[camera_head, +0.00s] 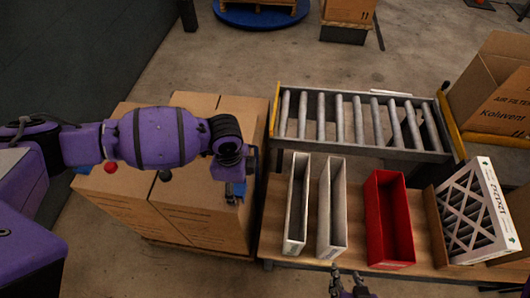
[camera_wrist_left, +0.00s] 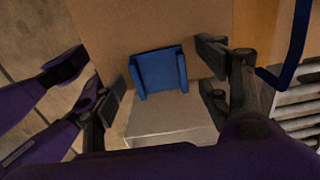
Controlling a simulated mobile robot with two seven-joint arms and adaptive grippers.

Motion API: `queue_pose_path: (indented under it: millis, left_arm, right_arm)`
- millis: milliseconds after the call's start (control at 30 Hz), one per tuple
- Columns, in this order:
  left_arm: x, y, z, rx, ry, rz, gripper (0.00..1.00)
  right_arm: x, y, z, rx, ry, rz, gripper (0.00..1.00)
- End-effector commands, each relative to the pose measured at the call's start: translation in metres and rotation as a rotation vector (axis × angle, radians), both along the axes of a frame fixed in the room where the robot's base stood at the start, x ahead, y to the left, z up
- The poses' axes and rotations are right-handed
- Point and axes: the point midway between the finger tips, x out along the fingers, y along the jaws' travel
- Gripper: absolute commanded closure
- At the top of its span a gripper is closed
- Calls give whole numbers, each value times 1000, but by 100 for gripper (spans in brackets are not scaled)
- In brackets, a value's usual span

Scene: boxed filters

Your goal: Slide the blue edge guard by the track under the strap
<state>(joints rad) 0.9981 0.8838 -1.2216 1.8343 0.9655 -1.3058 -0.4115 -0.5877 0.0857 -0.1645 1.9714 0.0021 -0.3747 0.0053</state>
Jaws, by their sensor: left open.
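The blue edge guard (camera_wrist_left: 160,71) lies against a brown cardboard surface in the left wrist view, between the spread fingers of my left gripper (camera_wrist_left: 140,70). I see no contact with the fingers. In the head view my left gripper (camera_head: 233,178) is over the carton stack (camera_head: 205,215), beside the roller track (camera_head: 350,120); a bit of blue shows under it. A dark blue band (camera_wrist_left: 296,50) bends along the right of the wrist view; I cannot tell if it is the strap. My right gripper (camera_head: 347,287) shows at the bottom edge, fingers apart and empty.
A wooden bench (camera_head: 275,215) right of the cartons holds two narrow white boxes (camera_head: 297,205) (camera_head: 332,208), a red box (camera_head: 389,218) and a boxed filter (camera_head: 475,212). An open carton (camera_head: 495,90) stands right of the track.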

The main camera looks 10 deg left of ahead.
Motion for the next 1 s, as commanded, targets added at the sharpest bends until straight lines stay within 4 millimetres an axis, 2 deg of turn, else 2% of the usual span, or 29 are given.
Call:
queue_pose_path:
  millis: [100,467,1000]
  left_arm:
    - [-1,0,0,0,1,0,31]
    - [-1,0,0,0,1,0,78]
    - [21,-1,0,-1,1,0,80]
  right_arm:
    - [1,-1,0,-2,-1,4,60]
    - [0,3,0,3,0,7,60]
    - [-2,7,-5,12,8,-4,60]
